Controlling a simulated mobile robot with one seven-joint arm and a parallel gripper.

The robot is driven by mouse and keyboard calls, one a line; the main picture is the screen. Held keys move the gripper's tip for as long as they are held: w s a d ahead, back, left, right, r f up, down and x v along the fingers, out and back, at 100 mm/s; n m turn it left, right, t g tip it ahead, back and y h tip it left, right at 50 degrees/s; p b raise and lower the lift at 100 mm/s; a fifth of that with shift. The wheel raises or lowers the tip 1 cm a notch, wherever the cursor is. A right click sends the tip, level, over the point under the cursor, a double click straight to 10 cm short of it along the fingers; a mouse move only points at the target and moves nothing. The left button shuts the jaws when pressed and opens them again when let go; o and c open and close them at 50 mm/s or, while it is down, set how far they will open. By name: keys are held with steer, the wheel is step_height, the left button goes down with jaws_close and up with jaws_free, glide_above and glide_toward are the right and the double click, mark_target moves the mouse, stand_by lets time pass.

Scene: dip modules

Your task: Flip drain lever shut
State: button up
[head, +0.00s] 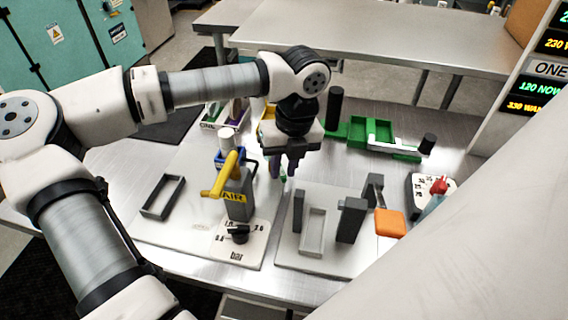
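No label reading "drain" is legible, so I cannot tell for sure which lever is the drain lever. A grey lever with an orange paddle (389,222) sits at the right of the right grey module plate (290,258), and the paddle sticks out low to the right. A yellow lever (225,178) marked AIR sits on a grey block on the left plate. My gripper (290,170) points down between the two, above and behind the plates and to the right of the yellow lever. It seems to touch neither lever. Its fingertips are small and dark, and their gap is unclear.
A black knob (238,233) marked bar is at the front. An empty dark frame (163,197) lies left. Grey posts (351,220) stand beside the orange paddle. A green fixture (371,130) with black cylinders is behind. A red-topped switch (437,186) is at right.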

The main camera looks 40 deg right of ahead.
jaws_close()
steer(key=shift+a+f+m+b, duration=0.15)
steer(key=shift+f+m+b, duration=0.2)
steer(key=shift+b, duration=0.75)
steer(key=shift+a+r+m+b, duration=0.15)
steer(key=shift+a+m+b, duration=0.05)
steer(key=shift+m+b, duration=0.45)
steer(key=shift+r, duration=0.2)
steer(key=shift+o, duration=1.5)
jaws_free()
step_height(320, 180, up, 14)
steer(key=s+d+b, duration=0.1)
steer(key=shift+d+f+b, duration=0.15)
steer(key=shift+d+b, duration=0.2)
steer(key=shift+d, duration=0.05)
